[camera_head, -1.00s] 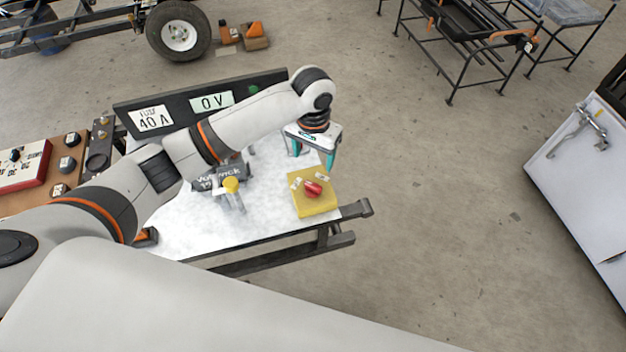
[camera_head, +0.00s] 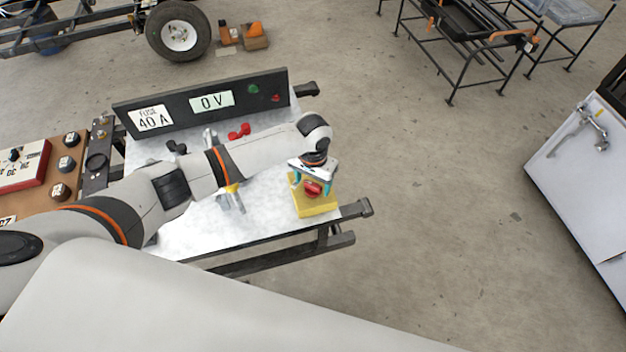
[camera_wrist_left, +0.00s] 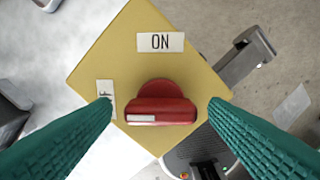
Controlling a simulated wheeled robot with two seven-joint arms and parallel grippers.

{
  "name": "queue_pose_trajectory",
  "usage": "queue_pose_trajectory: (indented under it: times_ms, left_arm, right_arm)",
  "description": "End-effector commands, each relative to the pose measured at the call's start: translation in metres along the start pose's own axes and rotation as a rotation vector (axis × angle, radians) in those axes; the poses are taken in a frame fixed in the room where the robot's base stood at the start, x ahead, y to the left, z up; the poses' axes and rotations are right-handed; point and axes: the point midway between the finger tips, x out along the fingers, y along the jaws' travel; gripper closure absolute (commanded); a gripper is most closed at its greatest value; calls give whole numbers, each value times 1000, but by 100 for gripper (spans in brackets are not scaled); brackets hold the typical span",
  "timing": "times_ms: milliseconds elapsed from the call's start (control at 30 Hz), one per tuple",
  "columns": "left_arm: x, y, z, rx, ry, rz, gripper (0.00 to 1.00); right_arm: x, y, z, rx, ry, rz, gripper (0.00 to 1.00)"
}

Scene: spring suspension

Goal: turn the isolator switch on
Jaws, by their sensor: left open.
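The isolator switch is a yellow box (camera_head: 318,208) with a red knob (camera_head: 312,188), at the right end of the white bench top. In the left wrist view the red knob (camera_wrist_left: 160,106) sits on the yellow face (camera_wrist_left: 110,60). An ON label (camera_wrist_left: 160,42) is above the knob, and a partly hidden label ending in F (camera_wrist_left: 106,98) is at its left. The knob's white mark is at its left end. My left gripper (camera_head: 312,189) is open over the switch, its teal fingers either side of the knob, apart from it. My right gripper is not in view.
A black panel (camera_head: 190,122) with a 40 A fuse label and a 0 V display stands along the bench's back. Red clips (camera_head: 239,131) and a yellow-topped part (camera_head: 232,190) are on the white bench top (camera_head: 190,228).

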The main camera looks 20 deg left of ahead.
Motion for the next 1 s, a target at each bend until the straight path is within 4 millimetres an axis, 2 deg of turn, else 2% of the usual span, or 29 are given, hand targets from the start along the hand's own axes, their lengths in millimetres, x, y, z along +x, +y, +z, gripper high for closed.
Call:
queue_pose_trajectory:
  times_ms: [133,167,400,433,733,1000]
  left_arm:
    - [0,0,0,0,0,0,31]
    - [0,0,0,0,0,0,34]
    - [0,0,0,0,0,0,73]
    - [0,0,0,0,0,0,76]
    - [-2,0,0,42,1,-1,76]
    - [-3,0,0,208,2,-2,76]
  right_arm:
    - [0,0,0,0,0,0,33]
    - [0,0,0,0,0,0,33]
    - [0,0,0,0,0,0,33]
    - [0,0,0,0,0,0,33]
    - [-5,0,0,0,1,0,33]
    - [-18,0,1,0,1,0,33]
